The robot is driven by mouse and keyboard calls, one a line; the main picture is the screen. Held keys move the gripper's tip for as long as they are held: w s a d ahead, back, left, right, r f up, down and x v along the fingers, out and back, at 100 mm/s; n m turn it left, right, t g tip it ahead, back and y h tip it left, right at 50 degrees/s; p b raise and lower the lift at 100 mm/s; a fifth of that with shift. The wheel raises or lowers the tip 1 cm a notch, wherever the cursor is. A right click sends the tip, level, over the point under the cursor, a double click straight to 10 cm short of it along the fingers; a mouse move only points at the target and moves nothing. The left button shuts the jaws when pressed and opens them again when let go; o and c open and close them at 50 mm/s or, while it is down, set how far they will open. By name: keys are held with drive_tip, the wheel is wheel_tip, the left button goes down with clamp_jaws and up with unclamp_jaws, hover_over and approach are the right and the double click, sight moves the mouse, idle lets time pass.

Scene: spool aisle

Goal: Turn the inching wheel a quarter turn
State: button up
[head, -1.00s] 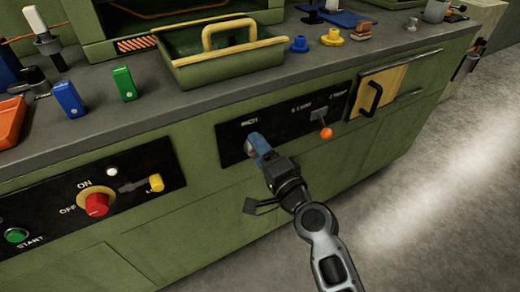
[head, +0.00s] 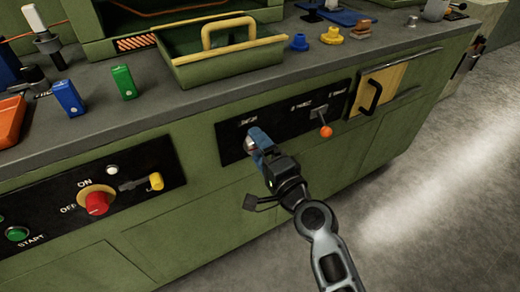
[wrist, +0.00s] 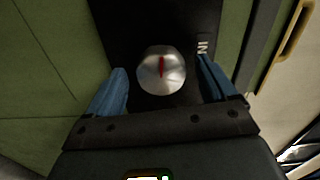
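The inching wheel (wrist: 161,72) is a round silver knob with a red line on its face. In the wrist view it sits between my gripper's two blue fingers, with a gap on each side; the red line points nearly straight up and down in the picture. My gripper (wrist: 163,66) is open. In the head view, my gripper (head: 258,142) is at the black panel and partly hides the silver wheel (head: 249,145) under the INCH label. Whether the fingertips reach past the wheel's face is hard to tell.
To the right on the same black panel (head: 290,110) is a lever with an orange ball (head: 325,132). A yellow drawer front with a black handle (head: 372,97) is farther right. At left are a red knob (head: 96,204) and a green START button (head: 17,235). A green tray (head: 225,65) stands on the bench.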

drive_tip(key=shift+s, duration=0.1)
drive_tip(key=v, duration=0.7)
drive_tip(key=shift+s+d, duration=0.2)
drive_tip(key=shift+s, duration=0.05)
idle(0.4)
